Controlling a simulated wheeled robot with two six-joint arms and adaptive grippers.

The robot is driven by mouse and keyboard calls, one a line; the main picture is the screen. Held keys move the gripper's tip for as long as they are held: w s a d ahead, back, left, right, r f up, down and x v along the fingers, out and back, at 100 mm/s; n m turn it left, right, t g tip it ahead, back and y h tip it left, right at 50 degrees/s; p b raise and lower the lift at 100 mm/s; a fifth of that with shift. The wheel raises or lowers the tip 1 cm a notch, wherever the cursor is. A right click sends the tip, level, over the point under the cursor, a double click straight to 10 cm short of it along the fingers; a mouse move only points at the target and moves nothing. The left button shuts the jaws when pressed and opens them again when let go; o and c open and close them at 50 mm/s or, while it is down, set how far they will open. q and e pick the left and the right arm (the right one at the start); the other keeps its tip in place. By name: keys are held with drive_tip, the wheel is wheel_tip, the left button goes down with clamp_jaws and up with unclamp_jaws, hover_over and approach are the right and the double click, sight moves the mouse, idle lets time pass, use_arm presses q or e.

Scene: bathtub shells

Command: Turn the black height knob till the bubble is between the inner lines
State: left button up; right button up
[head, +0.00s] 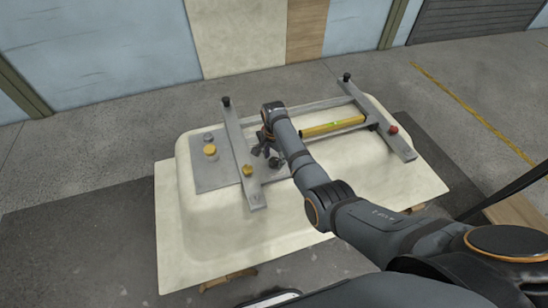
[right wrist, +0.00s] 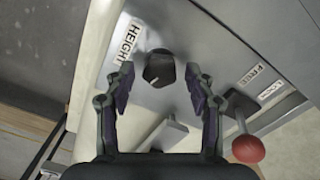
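The black height knob (right wrist: 160,68) shows in the right wrist view beside a label reading HEIGHT (right wrist: 126,42). My right gripper (right wrist: 159,76) is open, with one finger on each side of the knob and a visible gap to each. In the head view my right gripper (head: 267,152) is over the left part of the metal fixture, and I cannot make out the height knob there. The yellow spirit level (head: 318,130) lies on the fixture's cross rail, with a green vial (head: 335,122). The bubble and its lines are too small to read. My left gripper is out of view.
The fixture sits on a cream bathtub shell (head: 300,222). A red ball knob (right wrist: 246,148) is close to my right finger in the wrist view. Black knobs (head: 226,101) (head: 347,77) top the two side bars. Yellow knobs (head: 210,150) are at left. Floor around is clear.

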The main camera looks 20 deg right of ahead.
drive_tip(key=c, duration=1)
drive_tip(key=shift+r+n+p, duration=0.25)
drive_tip(key=shift+n+p, duration=0.15)
drive_tip(key=shift+p, duration=0.1)
drive_tip(key=shift+n+p, duration=0.4)
drive_tip(key=shift+n, duration=0.1)
drive_tip(key=shift+f+n, duration=0.2)
drive_tip(key=shift+n, duration=0.5)
drive_tip(key=o, duration=1.2)
drive_tip(key=shift+c, duration=0.2)
